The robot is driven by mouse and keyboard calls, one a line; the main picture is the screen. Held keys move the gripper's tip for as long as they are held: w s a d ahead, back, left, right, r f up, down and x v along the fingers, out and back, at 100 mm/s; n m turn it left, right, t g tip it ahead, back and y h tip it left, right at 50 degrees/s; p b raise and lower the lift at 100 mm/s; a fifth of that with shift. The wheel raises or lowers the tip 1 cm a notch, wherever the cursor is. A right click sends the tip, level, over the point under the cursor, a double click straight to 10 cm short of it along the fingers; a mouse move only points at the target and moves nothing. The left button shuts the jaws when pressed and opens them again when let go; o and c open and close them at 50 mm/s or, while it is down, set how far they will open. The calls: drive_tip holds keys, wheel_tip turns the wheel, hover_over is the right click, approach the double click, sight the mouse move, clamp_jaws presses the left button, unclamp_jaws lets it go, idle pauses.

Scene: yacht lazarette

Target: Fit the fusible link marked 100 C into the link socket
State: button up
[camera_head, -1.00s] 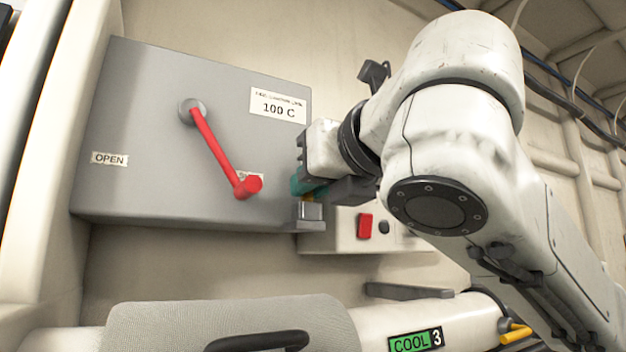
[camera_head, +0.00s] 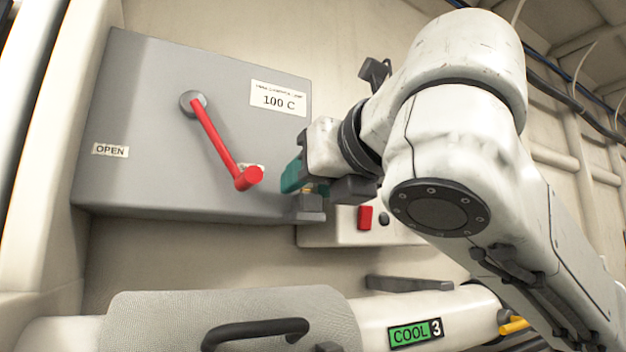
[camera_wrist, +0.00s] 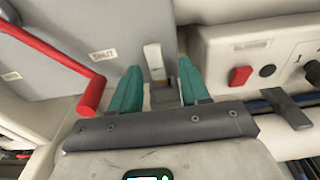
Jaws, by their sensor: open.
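My gripper (camera_head: 294,178) has teal fingers and is at the lower right corner of the grey box (camera_head: 150,140). In the wrist view my gripper (camera_wrist: 158,72) is open, its fingers spread on either side of a pale upright piece (camera_wrist: 153,56) and a grey block (camera_wrist: 165,98). These may be the link and the link socket, but I cannot read any mark on the piece. The grey block also shows in the head view (camera_head: 309,207), just below the fingers. A plate reading 100 C (camera_head: 279,98) is on the box.
A red lever (camera_head: 218,143) on the box points down and right, close to the left of my gripper. A pale panel with a red switch (camera_head: 365,217) is to the right. A white cylinder labelled COOL 3 (camera_head: 464,312) lies below, beside a grey pad with a black handle (camera_head: 256,330).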

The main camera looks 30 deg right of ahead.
drive_tip(key=s+r+b, duration=0.1)
drive_tip(key=s, duration=0.9)
drive_tip(key=shift+s+b, duration=0.3)
drive_tip(key=shift+s, duration=0.05)
